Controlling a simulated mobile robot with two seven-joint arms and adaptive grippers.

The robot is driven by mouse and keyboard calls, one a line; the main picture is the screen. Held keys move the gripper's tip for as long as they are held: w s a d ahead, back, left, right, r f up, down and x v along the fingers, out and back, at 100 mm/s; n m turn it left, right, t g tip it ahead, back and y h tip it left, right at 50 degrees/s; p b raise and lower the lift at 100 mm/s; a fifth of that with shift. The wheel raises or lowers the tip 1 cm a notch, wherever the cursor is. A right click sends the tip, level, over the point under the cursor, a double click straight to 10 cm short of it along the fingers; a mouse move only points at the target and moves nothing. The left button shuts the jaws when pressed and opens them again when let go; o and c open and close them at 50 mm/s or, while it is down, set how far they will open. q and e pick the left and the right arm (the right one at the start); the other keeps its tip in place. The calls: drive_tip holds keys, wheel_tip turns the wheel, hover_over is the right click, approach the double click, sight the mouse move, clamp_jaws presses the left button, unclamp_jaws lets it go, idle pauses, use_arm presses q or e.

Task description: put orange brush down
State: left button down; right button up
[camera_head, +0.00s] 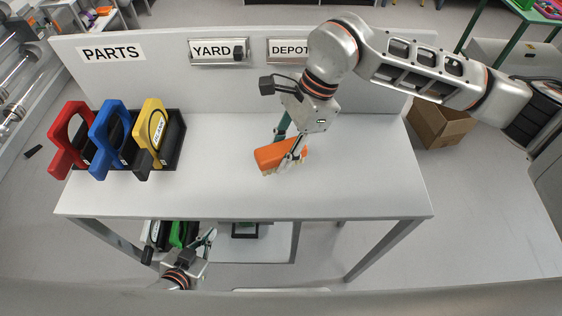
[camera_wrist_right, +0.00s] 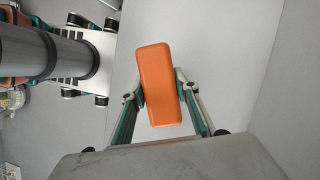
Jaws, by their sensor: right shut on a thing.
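The orange brush (camera_head: 274,154) is in the middle of the white table (camera_head: 345,185), tilted, with pale bristles facing down. My right gripper (camera_head: 292,150) is shut on it from above. The right wrist view shows the orange back of the brush (camera_wrist_right: 158,84) between the two fingers of the right gripper (camera_wrist_right: 160,100). Whether the bristles touch the tabletop I cannot tell. My left gripper (camera_head: 207,243) is low in front of the table, away from the brush, with its fingers apart and nothing visible between them.
A black rack (camera_head: 175,150) with red (camera_head: 68,140), blue (camera_head: 107,135) and yellow (camera_head: 150,138) handled parts stands on the table's left. A back panel bears PARTS, YARD and DEPOT signs. The right of the tabletop is clear. A lower shelf (camera_head: 275,243) holds dark and green items.

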drive_tip(key=shift+f, duration=2.1)
drive_tip(key=shift+f, duration=0.1)
drive_tip(key=o, duration=1)
drive_tip(key=v, duration=1.2)
drive_tip(key=shift+b, duration=0.4)
drive_tip(key=shift+s, duration=0.1)
